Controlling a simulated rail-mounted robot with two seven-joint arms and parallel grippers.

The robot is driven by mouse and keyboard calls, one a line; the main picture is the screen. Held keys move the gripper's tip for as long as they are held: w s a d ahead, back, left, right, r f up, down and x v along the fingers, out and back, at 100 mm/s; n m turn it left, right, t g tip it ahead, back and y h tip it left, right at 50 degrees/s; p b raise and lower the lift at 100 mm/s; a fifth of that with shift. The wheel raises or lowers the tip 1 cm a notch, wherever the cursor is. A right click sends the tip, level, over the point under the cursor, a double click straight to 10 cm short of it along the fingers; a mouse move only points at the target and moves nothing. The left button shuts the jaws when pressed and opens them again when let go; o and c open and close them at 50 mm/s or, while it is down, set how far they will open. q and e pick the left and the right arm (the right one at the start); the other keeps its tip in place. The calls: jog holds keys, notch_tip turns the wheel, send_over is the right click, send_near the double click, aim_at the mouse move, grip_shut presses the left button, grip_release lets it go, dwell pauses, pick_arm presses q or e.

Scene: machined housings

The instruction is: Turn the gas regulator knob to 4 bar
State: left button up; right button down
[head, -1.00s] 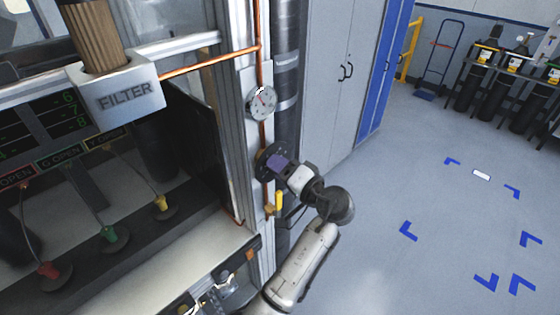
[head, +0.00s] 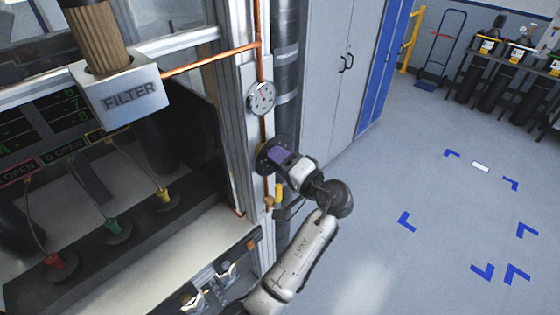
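The round pressure gauge (head: 262,97), with a white dial and a reddish needle, sits on the copper pipe of the machine's right post. Its reading is too small to make out. The gripper is at the front of the knob, coming from the right. Its fingertips are hidden or too dark to separate, so I cannot tell whether it grips the knob.
A yellow valve handle (head: 278,193) is on the pipe just below the knob, close to my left wrist. A filter block (head: 125,92) and coloured levers are at the left.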

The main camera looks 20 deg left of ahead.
pick_arm(q)
jog(key=o, duration=0.3)
jog(key=shift+d, duration=0.1)
jog(key=v, duration=0.7)
jog(key=shift+d, duration=0.15)
pick_arm(e)
jog(key=shift+s+d+f, duration=0.1)
jog(key=shift+s+d, duration=0.1)
jog(key=shift+d, duration=0.05)
pick_arm(q)
jog(key=shift+s, duration=0.1)
pick_arm(e)
jog(key=shift+a, duration=0.1)
